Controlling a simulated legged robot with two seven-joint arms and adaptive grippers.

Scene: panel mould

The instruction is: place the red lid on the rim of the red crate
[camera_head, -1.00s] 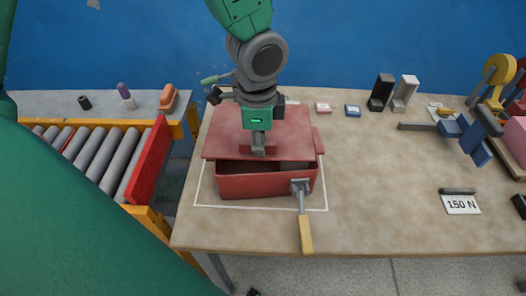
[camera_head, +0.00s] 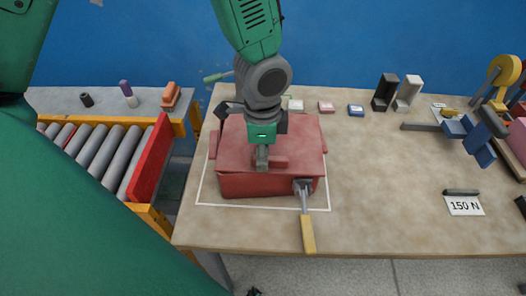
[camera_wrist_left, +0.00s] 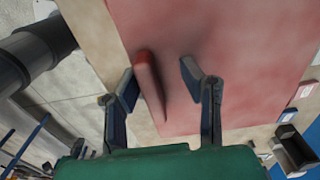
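The red lid (camera_head: 235,150) lies over the top of the red crate (camera_head: 250,187), covering its opening. No dark gap shows along the crate's front. The back rim is hidden under the lid. My left gripper (camera_head: 262,160) is just above the lid at its raised bar handle (camera_head: 277,163). In the left wrist view, the gripper's two fingers (camera_wrist_left: 160,82) are spread apart. The lid's handle (camera_wrist_left: 148,80) stands between them, nearer the left finger, with clear room to the right finger. My right gripper is not in view.
A clamp with a yellow handle (camera_head: 307,235) sits at the crate's front right corner. A white outline (camera_head: 215,205) surrounds the crate. A roller conveyor (camera_head: 100,155) stands at the left. Black and white blocks stand at the back right. The table's middle right is clear.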

